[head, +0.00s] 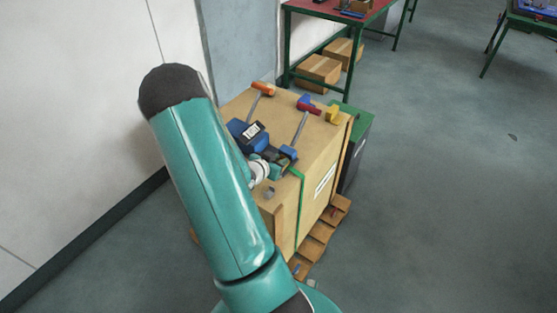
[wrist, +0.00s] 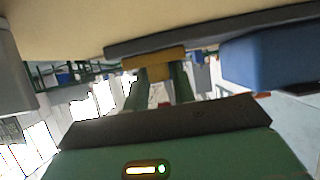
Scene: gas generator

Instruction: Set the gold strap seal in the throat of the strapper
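A blue strapper (head: 246,133) with a labelled box on top sits on the crate, partly hidden by my arm. In the wrist view, its blue body (wrist: 268,58) is at the right, with a dark grey plate (wrist: 215,32) beside it. My gripper (head: 279,164) is close against the strapper at the crate's near side. The gold strap seal (wrist: 155,62) is at the tips of my green fingers (wrist: 161,88) and appears gripped between them. It lies right by the grey plate; whether they touch cannot be told. The throat is not clearly seen.
The wooden crate (head: 286,215) stands on a pallet (head: 322,228), with a green strap (head: 300,205) down its side. An orange-handled tool (head: 263,88), a red-handled tool (head: 309,105) and a yellow object (head: 332,114) lie on top. A wall is left; open floor is right.

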